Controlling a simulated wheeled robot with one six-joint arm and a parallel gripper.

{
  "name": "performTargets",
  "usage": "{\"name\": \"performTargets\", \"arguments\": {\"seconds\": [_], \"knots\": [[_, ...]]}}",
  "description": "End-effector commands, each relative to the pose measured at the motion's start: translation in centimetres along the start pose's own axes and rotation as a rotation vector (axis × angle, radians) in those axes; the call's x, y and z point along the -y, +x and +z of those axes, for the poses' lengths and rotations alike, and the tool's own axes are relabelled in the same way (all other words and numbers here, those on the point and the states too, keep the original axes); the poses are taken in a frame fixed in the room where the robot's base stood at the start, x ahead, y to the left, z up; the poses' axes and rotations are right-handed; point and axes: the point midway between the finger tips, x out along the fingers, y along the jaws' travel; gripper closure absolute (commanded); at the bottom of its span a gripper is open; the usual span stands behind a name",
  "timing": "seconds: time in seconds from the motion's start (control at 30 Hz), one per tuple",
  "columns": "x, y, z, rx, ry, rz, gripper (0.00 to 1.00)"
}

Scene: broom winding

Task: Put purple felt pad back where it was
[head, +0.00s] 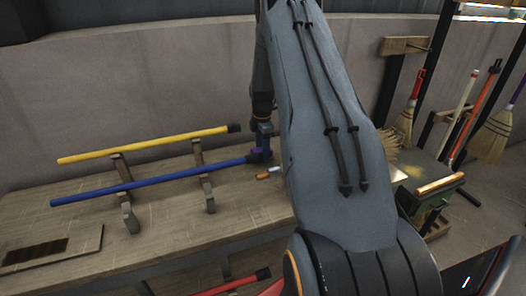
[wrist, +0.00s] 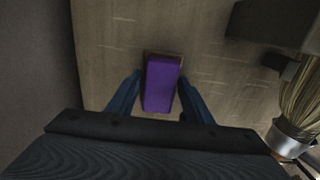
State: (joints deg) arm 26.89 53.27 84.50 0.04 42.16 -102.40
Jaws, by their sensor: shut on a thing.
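The purple felt pad (wrist: 161,86) is a purple block between the two blue fingers of my gripper (wrist: 160,80) in the wrist view. My gripper is shut on it. A thin brown edge shows around the pad's far end, and I cannot tell whether the pad touches the wooden bench top (wrist: 108,50) below. In the head view my gripper (head: 263,140) is low over the bench near the dark end of the blue pole, with a bit of purple (head: 256,153) showing. My arm hides the area to its right.
A yellow pole (head: 145,145) and a blue pole (head: 150,182) lie on wooden supports left of my gripper. A small orange-tipped piece (head: 267,173) lies close by. Broom bristles (wrist: 303,95) and a dark block (wrist: 268,22) are at right.

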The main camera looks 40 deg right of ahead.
Motion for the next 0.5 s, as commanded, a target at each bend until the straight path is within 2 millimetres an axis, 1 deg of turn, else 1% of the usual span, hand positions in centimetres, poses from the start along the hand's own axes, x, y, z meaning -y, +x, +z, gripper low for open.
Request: {"name": "performTargets", "arguments": {"seconds": [0.03,0.1,0.43,0.47,0.5], "knots": [[0.09,0.48,-0.01,0.0,0.0,-0.002,0.72],[0.01,0.81,0.0,0.0,0.0,0.001,0.72],[-0.01,1.18,0.01,0.0,0.0,0.001,0.72],[-0.01,1.12,0.01,0.0,0.0,0.001,0.49],[0.0,1.09,0.01,0.0,0.0,0.001,0.42]]}}
